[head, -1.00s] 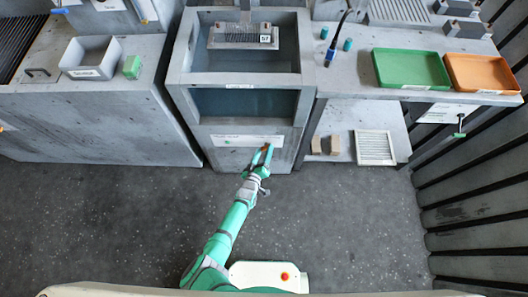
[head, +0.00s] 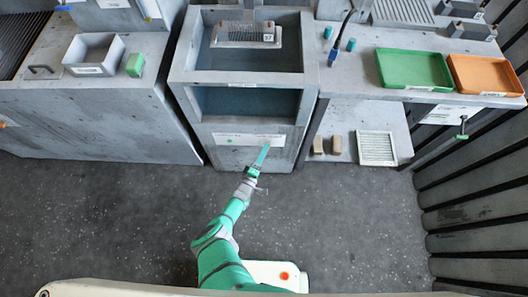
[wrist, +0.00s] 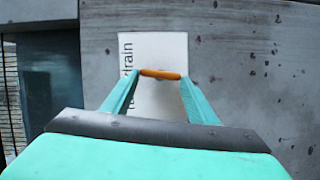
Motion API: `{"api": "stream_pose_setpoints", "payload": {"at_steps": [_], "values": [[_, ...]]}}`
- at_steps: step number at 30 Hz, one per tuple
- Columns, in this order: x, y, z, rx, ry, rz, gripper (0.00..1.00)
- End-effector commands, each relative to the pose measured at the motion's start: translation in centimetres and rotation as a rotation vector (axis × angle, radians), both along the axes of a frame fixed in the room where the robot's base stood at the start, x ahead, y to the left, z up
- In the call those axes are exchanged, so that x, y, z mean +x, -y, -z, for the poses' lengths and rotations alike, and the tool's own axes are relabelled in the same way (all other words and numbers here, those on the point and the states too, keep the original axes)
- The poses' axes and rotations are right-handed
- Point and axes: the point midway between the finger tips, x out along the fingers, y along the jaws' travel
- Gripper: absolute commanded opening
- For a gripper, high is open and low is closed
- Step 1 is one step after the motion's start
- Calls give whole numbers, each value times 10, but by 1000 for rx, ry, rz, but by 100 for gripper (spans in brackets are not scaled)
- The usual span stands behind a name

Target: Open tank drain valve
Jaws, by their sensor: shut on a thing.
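The grey tank (head: 190,100) stands in the middle of the head view, with a white label plate (head: 225,139) low on its front. In the wrist view the label (wrist: 165,55) shows the word "drain", turned sideways. My gripper (head: 265,150) is at the right part of this plate. In the wrist view my gripper (wrist: 160,78) is shut on the orange valve handle (wrist: 160,74), which spans between the two green fingertips. The handle is hidden or too small to make out in the head view. The valve body behind it is not visible.
A finned part (head: 235,37) with a numbered tag hangs over the tank's open top. Right of it, a bench holds a green tray (head: 413,70) and an orange tray (head: 487,76). A grey bin (head: 95,55) stands on the left cabinet. The floor in front is clear.

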Motion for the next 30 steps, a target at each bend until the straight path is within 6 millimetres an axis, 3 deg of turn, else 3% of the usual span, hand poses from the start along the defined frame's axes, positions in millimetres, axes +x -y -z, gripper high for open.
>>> {"api": "stream_pose_setpoints", "payload": {"at_steps": [30], "values": [[-1, 1, 4, -170, -2, 2, 31]]}}
